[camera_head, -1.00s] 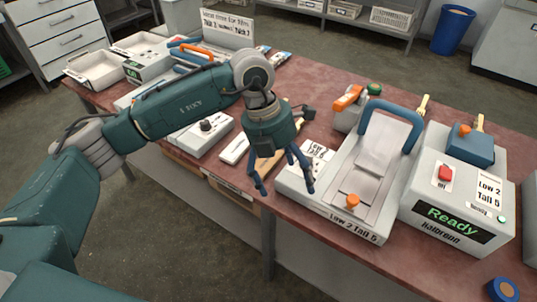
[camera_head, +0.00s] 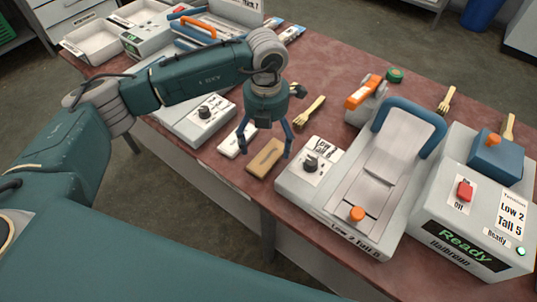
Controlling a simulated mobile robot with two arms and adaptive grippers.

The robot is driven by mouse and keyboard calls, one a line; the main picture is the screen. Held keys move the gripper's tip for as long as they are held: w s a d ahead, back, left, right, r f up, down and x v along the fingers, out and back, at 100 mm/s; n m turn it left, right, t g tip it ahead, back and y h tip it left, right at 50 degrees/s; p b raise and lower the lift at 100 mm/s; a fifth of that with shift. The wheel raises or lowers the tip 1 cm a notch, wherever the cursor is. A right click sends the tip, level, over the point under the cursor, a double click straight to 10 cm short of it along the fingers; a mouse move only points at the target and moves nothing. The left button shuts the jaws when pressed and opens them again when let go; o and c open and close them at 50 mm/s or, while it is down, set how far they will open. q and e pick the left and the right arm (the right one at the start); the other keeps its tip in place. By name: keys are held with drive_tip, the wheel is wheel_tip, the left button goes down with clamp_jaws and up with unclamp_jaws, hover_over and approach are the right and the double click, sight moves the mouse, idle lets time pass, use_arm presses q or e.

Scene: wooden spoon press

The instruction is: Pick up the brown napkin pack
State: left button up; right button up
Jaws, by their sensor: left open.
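The brown napkin pack (camera_head: 262,163) looks like a flat tan block with a darker mark on top. It lies near the front edge of the red-brown table (camera_head: 318,80), just left of the grey press. My left gripper (camera_head: 266,146) points down with its fingers spread. In the picture its fingertips lie either side of the pack's upper part; I cannot tell how high they are above it or whether they touch it. No object shows held in it. My right gripper is not in view.
A white flat pack (camera_head: 230,147) lies close on the left, beside a grey box with a black knob (camera_head: 206,112). On the right stand the grey press with a blue handle (camera_head: 385,165) and the control box reading Ready (camera_head: 455,230). Wooden forks (camera_head: 309,112) lie behind.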

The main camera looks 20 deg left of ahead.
sight(267, 152)
use_arm(q)
wheel_tip(267, 152, down, 3)
drive_tip(key=shift+f+p, duration=0.2)
drive_tip(key=shift+p, duration=0.2)
drive_tip(key=shift+w+a+f, duration=0.1)
drive_tip(key=shift+f, duration=0.05)
drive_tip(key=c, duration=0.7)
drive_tip(key=shift+c, duration=1.2)
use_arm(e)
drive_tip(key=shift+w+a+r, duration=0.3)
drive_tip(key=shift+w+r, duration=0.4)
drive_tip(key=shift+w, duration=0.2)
